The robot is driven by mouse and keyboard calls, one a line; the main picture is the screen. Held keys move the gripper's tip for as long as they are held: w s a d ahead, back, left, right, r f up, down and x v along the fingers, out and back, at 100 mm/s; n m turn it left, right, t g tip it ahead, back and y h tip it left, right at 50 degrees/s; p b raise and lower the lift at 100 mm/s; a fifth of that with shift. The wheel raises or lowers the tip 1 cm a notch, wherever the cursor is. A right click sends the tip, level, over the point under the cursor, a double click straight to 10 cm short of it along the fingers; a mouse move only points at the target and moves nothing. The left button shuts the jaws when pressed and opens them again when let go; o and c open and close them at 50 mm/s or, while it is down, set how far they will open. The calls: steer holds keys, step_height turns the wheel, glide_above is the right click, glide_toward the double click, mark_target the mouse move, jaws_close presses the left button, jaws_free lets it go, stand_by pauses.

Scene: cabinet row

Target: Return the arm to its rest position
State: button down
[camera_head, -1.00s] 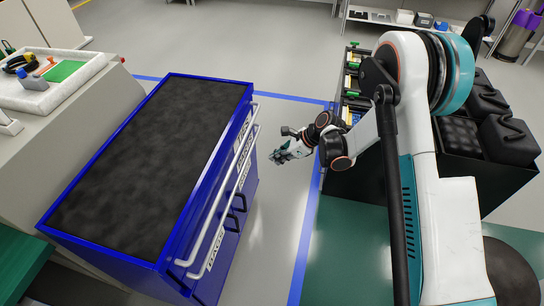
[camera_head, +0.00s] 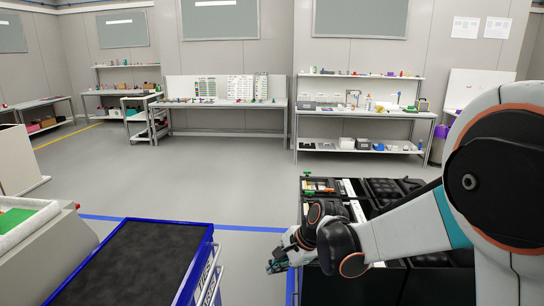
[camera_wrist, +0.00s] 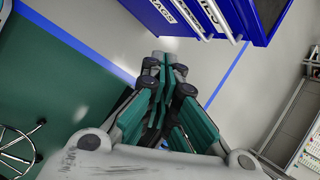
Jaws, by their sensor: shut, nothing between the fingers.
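My gripper (camera_head: 276,264) is in front of me in the head view, to the right of the blue cabinet and apart from it. My arm reaches in from the right edge of the head view. In the wrist view my gripper (camera_wrist: 166,62) has its green fingers together with nothing between them. It points over bare floor.
The blue cabinet (camera_head: 140,262) with a dark top stands left of my gripper; its handles show in the wrist view. A black storage unit (camera_head: 312,190) with bins stands right. Workbenches (camera_head: 225,104) line the far wall. Open grey floor (camera_head: 190,185) lies between.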

steer(key=s+d+r+n+t+h, duration=0.25)
steer(key=s+d+r+n, duration=0.35)
steer(key=s+d+r, duration=0.5)
steer(key=s+d+n+h, duration=0.1)
steer(key=s+d+n, duration=0.2)
steer(key=s, duration=0.4)
steer(key=s+d+n+t+h, duration=0.1)
steer(key=s+d+n+h, duration=0.1)
steer(key=s, duration=0.5)
steer(key=shift+d+r+n, duration=0.4)
steer(key=shift+d+n, duration=0.5)
steer(key=shift+d, duration=0.3)
steer(key=shift+s+t, duration=0.1)
steer(key=shift+t, duration=0.15)
